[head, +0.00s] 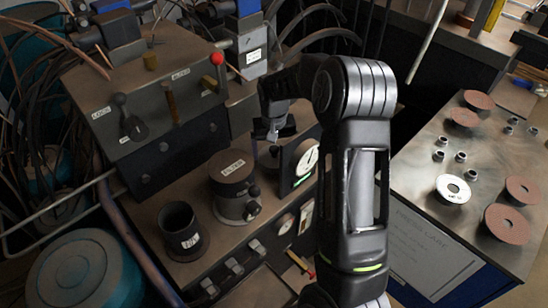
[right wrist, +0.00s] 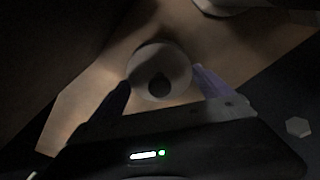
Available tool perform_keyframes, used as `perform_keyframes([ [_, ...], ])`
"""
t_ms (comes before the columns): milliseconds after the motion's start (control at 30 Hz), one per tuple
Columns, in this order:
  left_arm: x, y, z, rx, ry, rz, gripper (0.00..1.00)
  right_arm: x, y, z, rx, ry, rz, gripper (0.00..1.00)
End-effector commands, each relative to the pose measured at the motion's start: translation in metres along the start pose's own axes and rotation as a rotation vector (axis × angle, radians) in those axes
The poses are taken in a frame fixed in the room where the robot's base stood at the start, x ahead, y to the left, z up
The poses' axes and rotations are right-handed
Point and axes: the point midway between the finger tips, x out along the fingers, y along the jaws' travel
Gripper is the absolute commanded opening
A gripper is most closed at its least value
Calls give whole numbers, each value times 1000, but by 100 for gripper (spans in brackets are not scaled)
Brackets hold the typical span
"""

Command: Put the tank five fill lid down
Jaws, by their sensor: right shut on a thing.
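My right gripper (head: 273,134) hangs over the back of the grey machine bench, left of the gauge box. In the right wrist view its two fingers (right wrist: 160,90) stand either side of a round grey lid-like piece (right wrist: 159,68) with a dark round knob or hole at its middle. The gripper is shut on this piece; I cannot read any tank number on it. In the head view the piece is mostly hidden by the gripper and shade, and whether it touches anything beneath is unclear. My left gripper is not in view.
A grey cylinder labelled FILTER (head: 232,183) and an open dark cup (head: 180,230) stand left of the gripper. A gauge box (head: 300,160) is close on its right. A control box with a red-knobbed lever (head: 217,60) stands behind. Discs and nuts lie on the right table (head: 420,165).

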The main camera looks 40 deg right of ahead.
Motion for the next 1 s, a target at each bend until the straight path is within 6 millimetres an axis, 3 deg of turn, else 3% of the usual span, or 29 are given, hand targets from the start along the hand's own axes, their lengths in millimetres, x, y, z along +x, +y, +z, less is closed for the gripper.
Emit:
perform_keyframes([
  [33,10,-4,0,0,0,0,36,15,0,2,0,-2,1,46],
  [133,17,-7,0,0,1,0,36,26,0,4,0,-1,0,46],
  [567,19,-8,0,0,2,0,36,30,0,4,0,0,0,46],
  [600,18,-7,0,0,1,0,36,30,0,4,0,0,0,91],
  [733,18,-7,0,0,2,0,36,29,0,4,0,0,0,100],
  [1000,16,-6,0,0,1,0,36,27,0,3,0,0,0,100],
])
